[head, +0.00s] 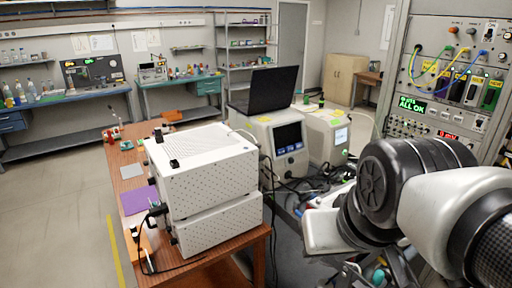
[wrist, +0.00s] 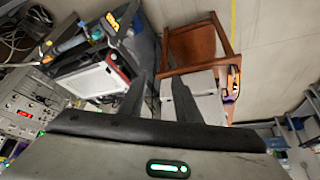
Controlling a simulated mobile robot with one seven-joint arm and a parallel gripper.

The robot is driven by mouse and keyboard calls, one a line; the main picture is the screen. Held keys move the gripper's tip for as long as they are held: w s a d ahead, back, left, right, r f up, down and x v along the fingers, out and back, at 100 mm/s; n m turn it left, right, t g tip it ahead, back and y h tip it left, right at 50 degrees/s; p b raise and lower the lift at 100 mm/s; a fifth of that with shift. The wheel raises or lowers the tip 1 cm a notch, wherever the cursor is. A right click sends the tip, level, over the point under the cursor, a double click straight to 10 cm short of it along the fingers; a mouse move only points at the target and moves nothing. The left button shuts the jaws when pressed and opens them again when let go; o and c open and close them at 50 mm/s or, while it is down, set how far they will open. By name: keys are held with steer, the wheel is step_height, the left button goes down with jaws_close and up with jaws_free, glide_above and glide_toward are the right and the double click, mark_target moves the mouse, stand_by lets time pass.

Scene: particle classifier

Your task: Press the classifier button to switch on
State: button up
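White perforated boxes (head: 205,165) are stacked on the wooden table. In the head view my arm covers the lower right, and the fingers are not clearly visible.
A rack panel with cables and a green "ALL OK" display (head: 412,105) stands at the right. Open floor (head: 55,205) lies left of the table.

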jaws_close()
stand_by(1.5)
